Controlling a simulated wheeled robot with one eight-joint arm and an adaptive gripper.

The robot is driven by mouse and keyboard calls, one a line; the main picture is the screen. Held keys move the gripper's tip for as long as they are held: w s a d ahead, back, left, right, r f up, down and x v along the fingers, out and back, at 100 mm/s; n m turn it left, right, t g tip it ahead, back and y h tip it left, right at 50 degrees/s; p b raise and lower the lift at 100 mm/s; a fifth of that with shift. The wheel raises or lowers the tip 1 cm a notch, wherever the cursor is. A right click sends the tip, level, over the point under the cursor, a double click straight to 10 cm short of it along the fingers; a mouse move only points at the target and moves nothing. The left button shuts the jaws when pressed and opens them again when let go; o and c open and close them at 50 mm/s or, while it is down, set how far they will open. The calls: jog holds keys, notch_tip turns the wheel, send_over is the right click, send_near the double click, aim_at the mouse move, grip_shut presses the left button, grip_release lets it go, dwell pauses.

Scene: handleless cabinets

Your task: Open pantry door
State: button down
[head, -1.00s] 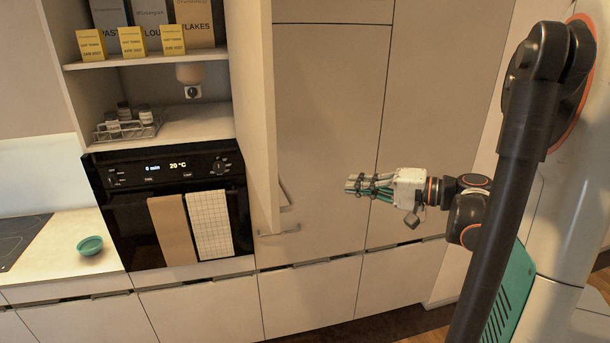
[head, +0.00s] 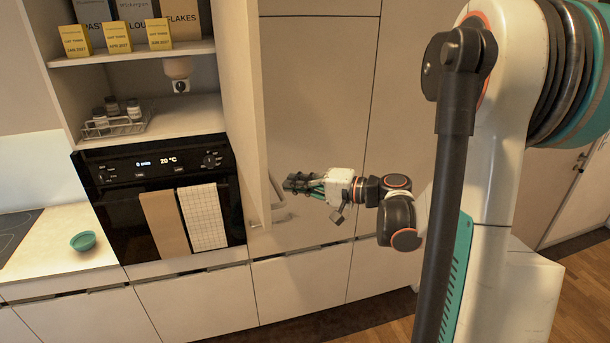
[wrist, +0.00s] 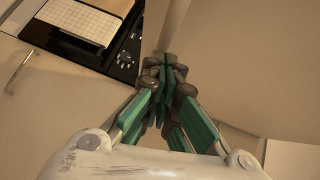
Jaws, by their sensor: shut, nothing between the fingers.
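The tall beige pantry door (head: 242,130) is seen nearly edge-on in the head view, right of the oven, and appears to stand out from the cabinet front. A small pale handle-like piece (head: 281,213) shows low beside its edge. My gripper (head: 289,184) is just right of that edge, above this piece, pointing left, with closed, empty fingers. In the wrist view the dark fingertips (wrist: 167,72) meet close to the lower end of a narrow beige panel edge. I cannot tell whether they touch it.
A black oven (head: 115,215) with two towels (head: 203,215) is left of the door. Open shelves (head: 185,118) with boxes and jars are above it. A green bowl (head: 83,241) sits on the counter. Drawer fronts (head: 290,285) run below. Wooden floor is at lower right.

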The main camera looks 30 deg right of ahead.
aim_at(254, 193)
jog(key=shift+w+a+f, duration=0.1)
jog(key=shift+w, duration=0.05)
jog(key=shift+a, duration=0.1)
jog(key=a, duration=0.3)
jog(key=a+b, duration=0.1)
jog(key=a, duration=0.2)
jog(key=w+a+b, duration=0.1)
jog(key=a, duration=0.2)
jog(key=shift+a, duration=0.85)
jog(key=shift+d+b, duration=0.1)
jog(key=shift+b, duration=0.2)
